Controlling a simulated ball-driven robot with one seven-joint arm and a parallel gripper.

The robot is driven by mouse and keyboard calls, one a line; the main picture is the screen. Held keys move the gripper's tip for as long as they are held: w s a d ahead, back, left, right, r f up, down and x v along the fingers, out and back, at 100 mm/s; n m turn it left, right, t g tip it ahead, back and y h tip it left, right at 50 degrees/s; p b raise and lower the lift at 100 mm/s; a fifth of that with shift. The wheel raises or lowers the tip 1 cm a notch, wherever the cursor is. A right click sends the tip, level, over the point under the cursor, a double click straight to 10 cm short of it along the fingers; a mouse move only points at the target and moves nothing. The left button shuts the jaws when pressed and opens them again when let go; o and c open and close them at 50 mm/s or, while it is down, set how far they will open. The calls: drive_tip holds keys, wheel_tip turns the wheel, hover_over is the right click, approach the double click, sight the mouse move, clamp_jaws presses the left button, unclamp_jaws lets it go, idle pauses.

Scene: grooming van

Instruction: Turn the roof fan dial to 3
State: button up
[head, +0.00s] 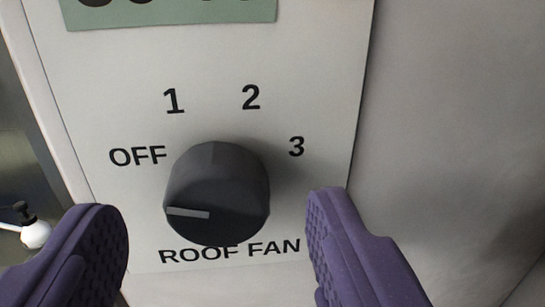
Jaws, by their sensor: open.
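The roof fan dial (216,185) is a round dark grey knob on a pale panel, in the middle of the head view. Its light pointer line lies nearly level and points left, on the side of the OFF label (137,156). The labels 1, 2 and 3 (296,147) run in an arc from upper left to right of it. The words ROOF FAN are below, partly covered by the knob. My gripper (216,214) is open, with one purple finger on each side of the dial. A gap shows between each finger and the knob.
A green label strip (170,12) with cut-off dark print is at the top of the panel (90,110). A plain grey wall (450,120) is to the right. A small white round object with a dark top (35,233) is at the far left.

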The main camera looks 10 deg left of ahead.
drive_tip(key=shift+x, duration=0.9)
drive_tip(key=c, duration=1)
drive_tip(key=shift+c, duration=0.2)
